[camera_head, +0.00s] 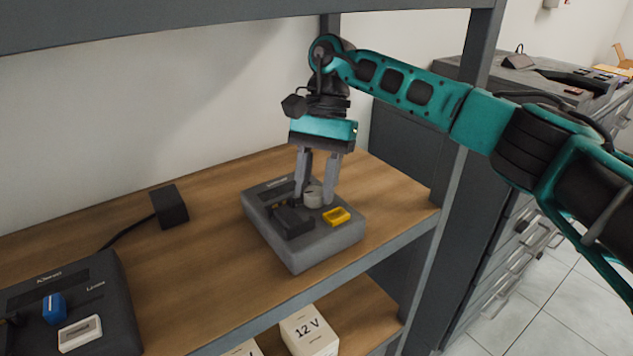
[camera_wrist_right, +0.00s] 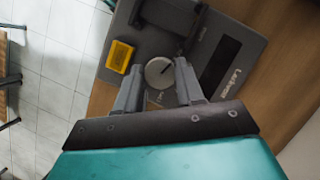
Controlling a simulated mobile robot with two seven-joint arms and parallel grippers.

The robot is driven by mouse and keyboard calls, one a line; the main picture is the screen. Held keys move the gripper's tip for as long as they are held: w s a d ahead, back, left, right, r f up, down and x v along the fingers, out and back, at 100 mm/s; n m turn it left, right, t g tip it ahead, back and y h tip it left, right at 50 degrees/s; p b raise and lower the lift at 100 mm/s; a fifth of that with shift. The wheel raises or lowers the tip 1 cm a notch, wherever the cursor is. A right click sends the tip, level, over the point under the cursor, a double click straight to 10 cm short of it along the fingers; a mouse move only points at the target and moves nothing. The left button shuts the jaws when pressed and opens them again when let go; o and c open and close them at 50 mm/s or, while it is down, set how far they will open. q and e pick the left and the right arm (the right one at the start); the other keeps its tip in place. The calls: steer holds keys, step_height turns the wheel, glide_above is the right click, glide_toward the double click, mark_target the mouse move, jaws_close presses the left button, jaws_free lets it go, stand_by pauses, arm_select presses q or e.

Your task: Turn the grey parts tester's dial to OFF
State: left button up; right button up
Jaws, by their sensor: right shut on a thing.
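The grey parts tester (camera_head: 306,243) sits on the wooden shelf, right of the middle in the head view. Its round light-grey dial (camera_head: 313,197) stands on the top face, between a dark block and a yellow part (camera_head: 337,216). My right gripper (camera_head: 315,198) comes down from above and is shut on the dial. In the right wrist view the dial (camera_wrist_right: 159,73) shows between the two fingertips, with a dark pointer line on its face. The markings around the dial are too small or hidden to read. My left gripper is not in view.
A darker tester (camera_head: 100,290) with a blue part and a white part is at the left of the shelf (camera_head: 190,260). A black power block (camera_head: 169,207) with a cable stands behind it. A grey upright post is at the right.

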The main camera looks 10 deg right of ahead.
stand_by(0.5)
steer(key=o, duration=1)
steer(key=shift+o, duration=0.2)
